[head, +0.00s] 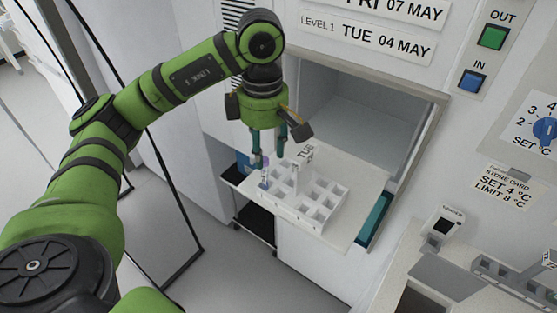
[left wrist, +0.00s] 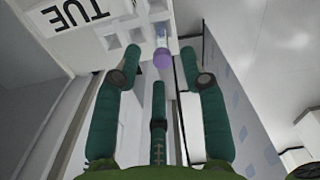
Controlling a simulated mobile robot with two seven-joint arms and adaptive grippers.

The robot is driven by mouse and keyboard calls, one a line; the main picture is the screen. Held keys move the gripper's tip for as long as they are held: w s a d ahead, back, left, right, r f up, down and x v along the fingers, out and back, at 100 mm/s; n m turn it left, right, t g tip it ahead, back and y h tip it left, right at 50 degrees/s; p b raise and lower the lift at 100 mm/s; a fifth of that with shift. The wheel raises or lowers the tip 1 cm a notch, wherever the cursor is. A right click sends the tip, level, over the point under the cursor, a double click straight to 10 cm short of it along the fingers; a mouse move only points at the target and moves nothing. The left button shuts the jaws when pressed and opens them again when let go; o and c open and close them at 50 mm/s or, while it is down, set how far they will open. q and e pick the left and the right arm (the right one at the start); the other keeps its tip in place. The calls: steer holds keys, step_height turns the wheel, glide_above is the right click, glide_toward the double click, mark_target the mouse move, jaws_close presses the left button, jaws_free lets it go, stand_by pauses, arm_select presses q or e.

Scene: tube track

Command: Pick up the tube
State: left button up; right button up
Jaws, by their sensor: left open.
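A tube (head: 264,182) stands in the left corner slot of a white rack (head: 311,224) on the pulled-out shelf. In the left wrist view its purple cap (left wrist: 162,58) shows between the fingertips, with a paler body beyond. My left gripper (head: 268,158) points down just above the tube. It is open and empty, its fingers spread to both sides of the cap in the wrist view (left wrist: 160,56). I cannot tell whether any finger touches the tube. The tube's lower part is hidden in the rack. My right gripper is not in view.
The rack carries a TUE label (head: 305,154) and its other visible slots look empty. An open white compartment (head: 357,116) lies behind the shelf (head: 352,190). Buttons and a dial (head: 545,131) are on the wall at right. A small device (head: 441,228) stands at lower right.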

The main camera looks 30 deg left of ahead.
mark_target(265, 172)
arm_select(q)
steer(key=shift+f, duration=0.25)
steer(key=shift+s+f, duration=0.5)
steer(key=shift+f, duration=0.5)
steer(key=f, duration=0.1)
steer(key=f+p, duration=0.1)
steer(key=f, duration=0.1)
steer(key=f+p, duration=0.1)
steer(key=shift+w+a+f, duration=0.2)
steer(key=shift+w, duration=0.2)
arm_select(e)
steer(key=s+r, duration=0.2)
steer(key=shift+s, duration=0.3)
arm_select(q)
jaws_close()
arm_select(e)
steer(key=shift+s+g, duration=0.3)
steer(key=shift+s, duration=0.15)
